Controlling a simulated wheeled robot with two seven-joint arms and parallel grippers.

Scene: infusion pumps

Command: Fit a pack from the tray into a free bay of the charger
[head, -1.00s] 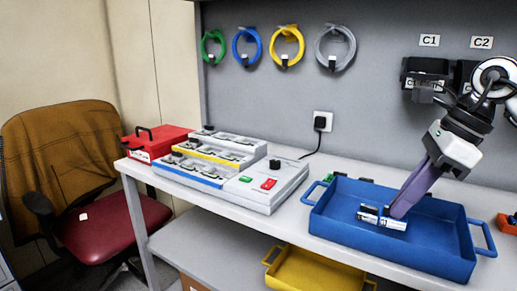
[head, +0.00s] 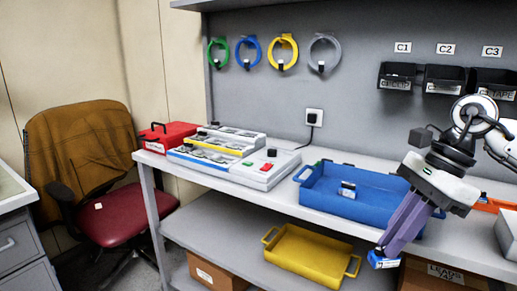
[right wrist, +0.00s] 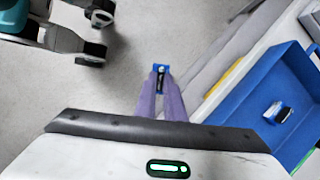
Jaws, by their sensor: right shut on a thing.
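My right gripper (head: 382,250) points down in front of the table's edge, shut on a blue pack (head: 385,262). In the right wrist view the pack (right wrist: 160,69) sits between the tips of the purple fingers, above the floor. The blue tray (head: 340,206) stands on the table, and one other pack (head: 347,189) lies in it. The charger (head: 262,177) stands on the table left of the tray, with stepped rows edged in blue, yellow and white. Dark shapes show in its bays, too small to tell which are free. My left gripper is not in view.
A red box (head: 166,135) stands left of the charger. A yellow tray (head: 300,263) sits on the lower shelf. Bins (head: 445,78) hang on the wall at right. A chair (head: 85,150) stands at left. The floor in front of the table is open.

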